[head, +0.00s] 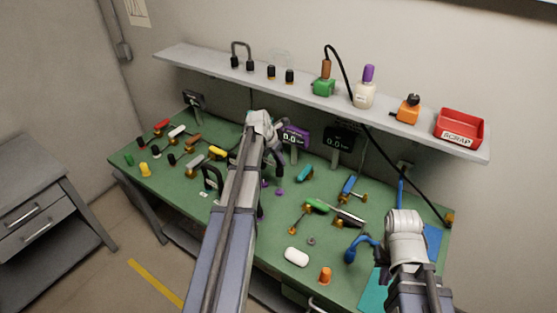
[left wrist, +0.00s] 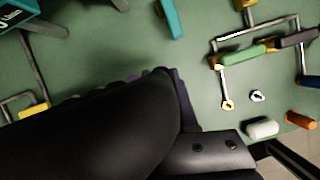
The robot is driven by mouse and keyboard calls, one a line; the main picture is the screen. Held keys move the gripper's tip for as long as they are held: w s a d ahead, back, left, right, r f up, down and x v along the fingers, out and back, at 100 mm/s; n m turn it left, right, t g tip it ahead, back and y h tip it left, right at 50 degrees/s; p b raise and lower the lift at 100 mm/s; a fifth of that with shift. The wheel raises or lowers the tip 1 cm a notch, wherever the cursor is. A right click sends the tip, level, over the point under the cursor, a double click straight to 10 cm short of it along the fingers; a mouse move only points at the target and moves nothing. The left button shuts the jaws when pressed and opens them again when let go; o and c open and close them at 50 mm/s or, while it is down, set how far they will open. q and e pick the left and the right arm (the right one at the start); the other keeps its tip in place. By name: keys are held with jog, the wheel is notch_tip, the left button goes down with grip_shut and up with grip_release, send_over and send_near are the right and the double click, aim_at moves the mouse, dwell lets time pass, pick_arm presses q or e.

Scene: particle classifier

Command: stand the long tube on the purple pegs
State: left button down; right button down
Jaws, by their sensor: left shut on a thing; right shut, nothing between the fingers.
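My left gripper (head: 274,158) is over the middle of the green bench, pointing down, near the purple display. Small purple pieces (head: 280,192), which look like the pegs, lie just beyond and below it. In the left wrist view a large black rounded shape (left wrist: 110,125) fills the lower left, with a dark purple, bumpy-edged thing (left wrist: 188,100) behind it. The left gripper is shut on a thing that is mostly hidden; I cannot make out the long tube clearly. My right gripper (head: 388,266) is shut and empty at the bench's right, its fingertips mostly hidden.
The green bench (head: 330,265) is crowded with small tools and coloured handles. A shelf (head: 205,64) with bottles and a red scrap tray (head: 458,122) runs above the back.

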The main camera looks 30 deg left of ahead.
aim_at(277, 174)
pick_arm(q)
jog(key=shift+f, duration=0.1)
pick_arm(e)
jog(key=shift+f, duration=0.1)
